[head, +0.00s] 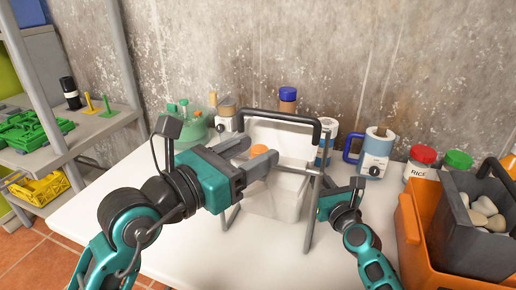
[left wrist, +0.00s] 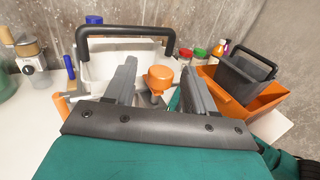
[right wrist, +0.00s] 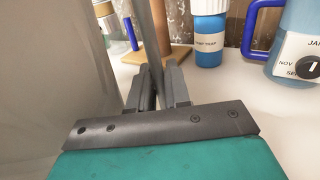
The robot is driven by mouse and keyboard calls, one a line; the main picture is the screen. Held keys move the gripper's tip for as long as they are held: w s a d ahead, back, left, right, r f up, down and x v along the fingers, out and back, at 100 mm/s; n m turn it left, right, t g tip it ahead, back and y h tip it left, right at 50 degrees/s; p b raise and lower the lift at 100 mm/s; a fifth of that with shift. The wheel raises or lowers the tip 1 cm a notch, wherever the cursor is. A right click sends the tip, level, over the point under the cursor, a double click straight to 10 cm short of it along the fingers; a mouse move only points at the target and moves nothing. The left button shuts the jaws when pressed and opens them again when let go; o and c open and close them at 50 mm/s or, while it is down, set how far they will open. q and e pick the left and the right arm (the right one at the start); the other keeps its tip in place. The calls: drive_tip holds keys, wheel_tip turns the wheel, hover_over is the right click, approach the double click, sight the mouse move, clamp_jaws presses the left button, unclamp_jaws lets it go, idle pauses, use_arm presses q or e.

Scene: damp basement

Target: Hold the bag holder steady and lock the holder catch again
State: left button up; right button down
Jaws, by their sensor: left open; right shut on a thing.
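The bag holder (head: 309,235) is a grey frame with a black top bar (head: 290,119) and a whitish bag or bin (head: 275,195) hanging in it, standing on the white table. An orange catch knob (left wrist: 160,76) shows between my left gripper's fingers (left wrist: 161,90) in the left wrist view; in the head view it is partly hidden behind them (head: 237,151). My left gripper (head: 272,160) is open in front of the holder, and I cannot tell if it touches the knob. My right gripper (right wrist: 157,88) is shut on a grey upright of the holder frame (right wrist: 153,40).
An orange crate (head: 408,225) and a dark bin of stones (head: 460,235) stand at the right. Mugs, jars and a red-lidded rice jar (head: 421,160) line the wall. A grey shelf (head: 95,125) with green and yellow items is at the left.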

use_arm(q)
drive_tip(key=v, duration=0.5)
drive_tip(key=shift+s+a, duration=0.15)
drive_tip(key=shift+s, duration=0.05)
use_arm(e)
drive_tip(key=c, duration=1)
unclamp_jaws()
